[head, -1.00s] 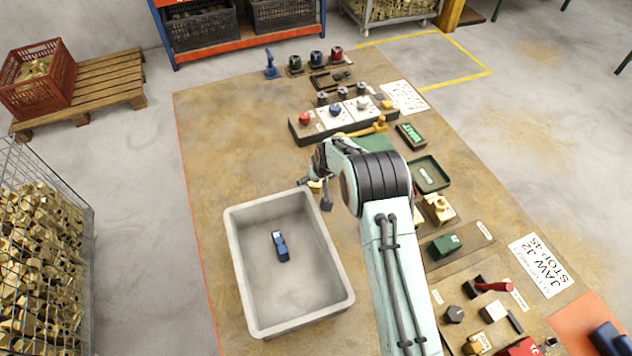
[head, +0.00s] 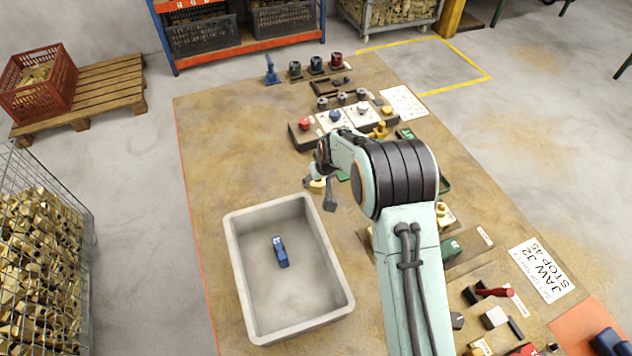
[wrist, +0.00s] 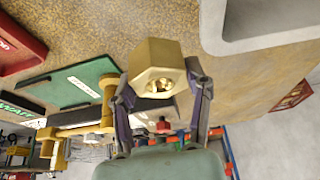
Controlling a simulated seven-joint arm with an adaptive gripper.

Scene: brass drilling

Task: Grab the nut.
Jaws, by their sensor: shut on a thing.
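A brass hexagonal nut (wrist: 157,70) with a threaded hole sits between the two fingers of my gripper (wrist: 158,95) in the wrist view. The fingers press on it from both sides, and it is held above the table. In the head view my gripper (head: 322,190) is above the table just past the far right corner of the grey bin. A bit of yellow metal shows at its fingers there, but my arm hides most of it.
The grey bin (head: 237,270) stands on the table with a blue object (head: 281,252) inside. A green tray (wrist: 85,83) and a red tray (wrist: 20,45) lie left in the wrist view. Fixtures with coloured knobs (head: 305,124) stand at the back. The table's left side is clear.

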